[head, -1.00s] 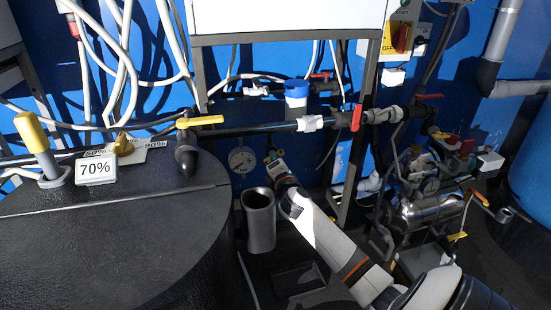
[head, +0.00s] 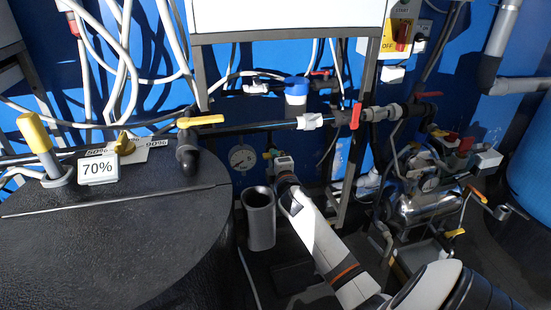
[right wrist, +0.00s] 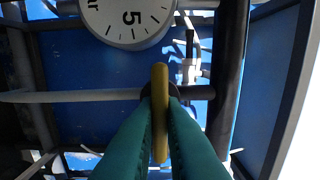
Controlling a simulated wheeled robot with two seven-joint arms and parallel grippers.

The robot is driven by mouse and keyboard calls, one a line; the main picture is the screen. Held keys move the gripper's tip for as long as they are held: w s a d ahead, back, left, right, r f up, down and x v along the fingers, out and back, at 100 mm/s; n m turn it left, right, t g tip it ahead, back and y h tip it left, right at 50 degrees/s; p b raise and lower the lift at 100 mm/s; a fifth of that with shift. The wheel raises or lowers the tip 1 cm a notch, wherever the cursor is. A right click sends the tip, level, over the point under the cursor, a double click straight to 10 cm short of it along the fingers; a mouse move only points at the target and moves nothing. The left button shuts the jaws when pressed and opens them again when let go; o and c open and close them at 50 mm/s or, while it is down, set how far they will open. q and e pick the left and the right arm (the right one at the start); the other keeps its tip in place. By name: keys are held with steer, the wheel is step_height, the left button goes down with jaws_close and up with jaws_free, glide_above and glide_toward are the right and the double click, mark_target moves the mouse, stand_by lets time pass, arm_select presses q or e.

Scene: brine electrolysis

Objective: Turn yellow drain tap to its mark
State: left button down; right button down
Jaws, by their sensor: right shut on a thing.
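The yellow tap handle (right wrist: 160,76) stands edge-on and upright in the middle of the right wrist view. My right gripper (right wrist: 160,104) has its two teal fingers closed on either side of this handle. A dark round hub shows behind the handle. In the head view my right gripper (head: 274,158) is low behind the tank, just right of the round gauge, and its wrist and arm hide most of the tap there. I cannot make out the tap's mark. My left gripper is not in view.
The white gauge (head: 242,158) is close to the gripper and also shows in the wrist view (right wrist: 128,18). A grey cylinder (head: 260,218) stands beside my forearm. Another yellow lever (head: 200,121) is on the pipe above the black tank (head: 110,240). Pipes and fittings crowd the right.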

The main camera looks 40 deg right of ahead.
steer(key=c, duration=1.5)
jaws_free()
